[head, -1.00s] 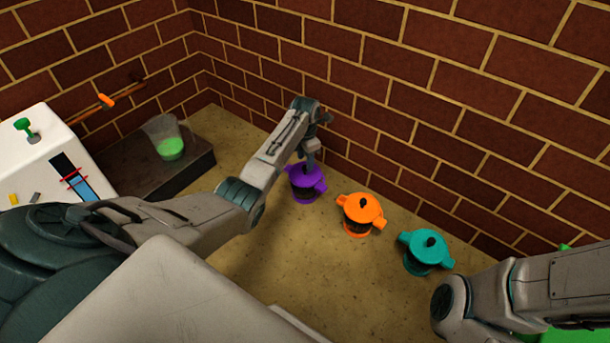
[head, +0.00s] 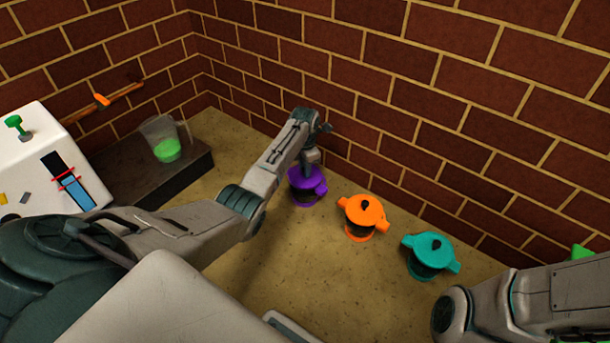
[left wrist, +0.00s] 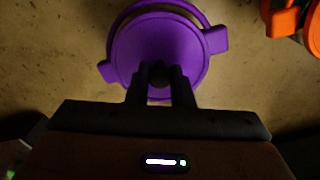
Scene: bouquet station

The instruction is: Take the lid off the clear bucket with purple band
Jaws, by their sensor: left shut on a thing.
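The clear bucket with the purple band (head: 306,201) stands on the counter near the brick wall, with its purple lid (head: 317,183) on top. The lid also shows in the left wrist view (left wrist: 160,45), with side tabs and a dark knob (left wrist: 158,72). My left gripper (left wrist: 160,78) is shut on the lid's knob. In the head view my left gripper (head: 309,165) comes down from above and hides part of the lid. In the left wrist view a purple ring shows past the lid's far edge. My right arm shows at the lower right, but its gripper is out of view.
An orange-lidded bucket (head: 363,215) and a teal-lidded bucket (head: 430,254) stand in a row to the right. A clear jug with green liquid (head: 166,146) sits on a dark block at left, beside a white device (head: 40,150). The counter in front is bare.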

